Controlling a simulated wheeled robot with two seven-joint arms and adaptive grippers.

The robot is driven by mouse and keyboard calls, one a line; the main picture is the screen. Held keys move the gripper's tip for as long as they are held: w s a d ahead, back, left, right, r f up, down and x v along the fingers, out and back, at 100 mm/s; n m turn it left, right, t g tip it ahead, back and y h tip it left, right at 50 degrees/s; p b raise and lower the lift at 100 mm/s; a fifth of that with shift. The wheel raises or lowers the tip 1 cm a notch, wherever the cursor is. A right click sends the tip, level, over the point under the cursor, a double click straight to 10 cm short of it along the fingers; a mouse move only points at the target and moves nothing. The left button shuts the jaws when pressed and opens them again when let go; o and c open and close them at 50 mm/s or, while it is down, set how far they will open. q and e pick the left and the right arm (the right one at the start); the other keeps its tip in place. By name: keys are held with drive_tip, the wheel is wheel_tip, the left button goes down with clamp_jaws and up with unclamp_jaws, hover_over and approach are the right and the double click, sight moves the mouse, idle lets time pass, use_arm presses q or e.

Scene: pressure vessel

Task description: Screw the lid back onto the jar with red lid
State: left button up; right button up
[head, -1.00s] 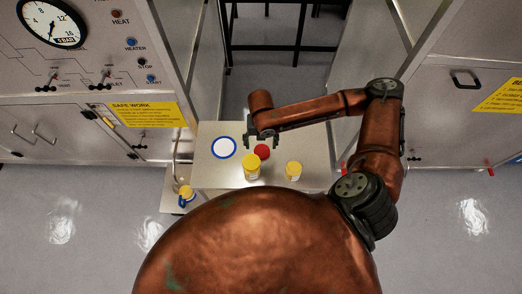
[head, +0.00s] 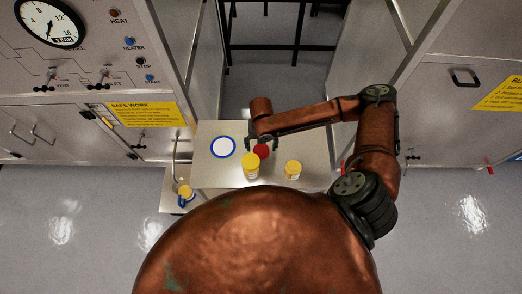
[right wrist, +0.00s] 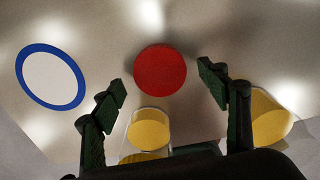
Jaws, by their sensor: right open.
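A round red lid (head: 261,152) shows on the steel table, just behind the left yellow-topped jar (head: 250,168). The red lid (right wrist: 160,72) is a full disc from above in the right wrist view; I cannot tell whether it lies flat or sits on something. My right gripper (head: 263,145) is open, close by the red lid. In the right wrist view its fingers (right wrist: 163,87) are spread to either side, with the lid ahead between them. The clear jar with yellow in it (right wrist: 149,130) shows below the lid. My left gripper is not in view.
A second yellow-topped jar (head: 292,170) stands to the right on the table (head: 206,172). A white disc with a blue rim (head: 222,147) lies at left. A yellow and blue item (head: 186,193) is on a lower shelf. Steel cabinets flank both sides.

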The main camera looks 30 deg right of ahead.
sight(261, 150)
wheel_tip(261, 150, down, 2)
drive_tip(key=shift+f, duration=0.1)
drive_tip(key=shift+c, duration=0.4)
drive_tip(key=c, duration=0.9)
drive_tip(key=shift+o, duration=0.2)
wheel_tip(261, 150, up, 10)
drive_tip(key=shift+p, duration=0.3)
